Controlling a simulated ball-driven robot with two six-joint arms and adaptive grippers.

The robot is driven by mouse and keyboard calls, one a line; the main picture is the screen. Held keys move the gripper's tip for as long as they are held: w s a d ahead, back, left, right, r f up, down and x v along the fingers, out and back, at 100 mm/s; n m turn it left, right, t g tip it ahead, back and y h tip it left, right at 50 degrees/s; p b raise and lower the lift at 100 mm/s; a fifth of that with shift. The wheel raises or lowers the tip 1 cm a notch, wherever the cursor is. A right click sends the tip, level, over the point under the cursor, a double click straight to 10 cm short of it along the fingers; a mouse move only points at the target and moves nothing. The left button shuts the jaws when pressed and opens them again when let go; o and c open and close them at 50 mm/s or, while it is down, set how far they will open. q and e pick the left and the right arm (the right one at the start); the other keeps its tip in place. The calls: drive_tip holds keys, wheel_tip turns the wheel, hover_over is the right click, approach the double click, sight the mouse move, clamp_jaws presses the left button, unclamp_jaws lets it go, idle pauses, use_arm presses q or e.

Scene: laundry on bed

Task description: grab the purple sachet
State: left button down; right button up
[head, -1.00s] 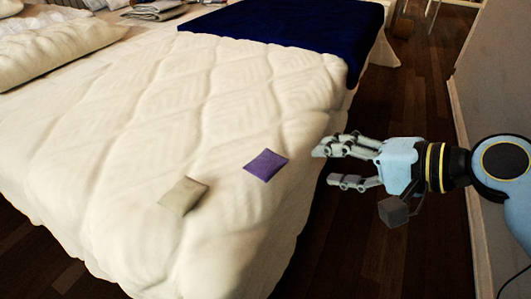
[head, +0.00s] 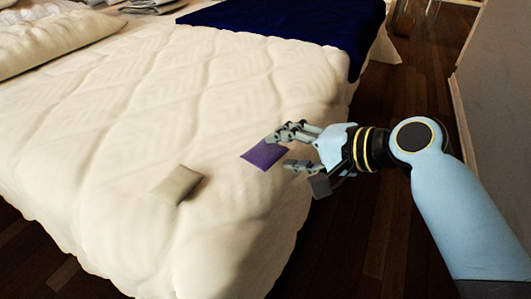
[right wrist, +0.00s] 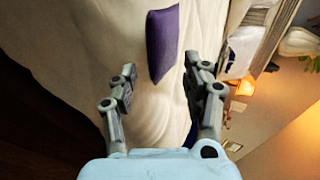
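The purple sachet (head: 262,154) lies on the white quilted bed in the head view, near the bed's right edge. It also shows in the right wrist view (right wrist: 162,42), ahead of the fingers and between their lines. My right gripper (head: 279,152) is open, with its fingertips at the sachet's right side; in the wrist view its fingers (right wrist: 158,88) are spread with nothing between them. Whether a fingertip touches the sachet cannot be told. My left gripper is not in view.
A beige sachet (head: 177,185) lies on the bed (head: 120,130) left of and nearer than the purple one. A dark blue blanket (head: 300,27) covers the far end. A pillow (head: 50,45) and folded clothes (head: 150,5) lie at the far left. A wall stands at right.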

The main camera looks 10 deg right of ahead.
drive_tip(key=c, duration=0.9)
drive_tip(key=shift+r, duration=0.1)
drive_tip(key=shift+c, duration=0.2)
